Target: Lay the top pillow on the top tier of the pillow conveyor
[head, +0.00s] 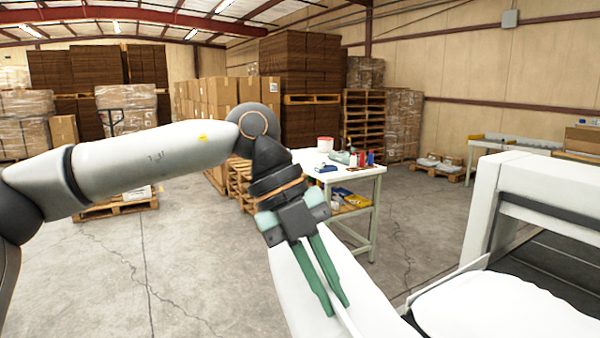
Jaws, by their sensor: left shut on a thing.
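My left gripper (338,308) reaches in from the left and points down, with its green fingers shut on a white pillow (294,290). The pillow hangs at the bottom centre, and its lower part is cut off by the frame edge. The white-framed pillow conveyor (541,183) stands at the right, with a dark surface inside its frame. Another white pillow (500,307) lies at its near side, partly out of frame. The held pillow is left of the conveyor. I cannot tell whether it touches it. My right gripper is not in view.
A white table (362,174) with small bottles and boxes stands behind the gripper. Pallets and stacked cartons (222,97) fill the back. A workbench (510,140) stands at the far right.

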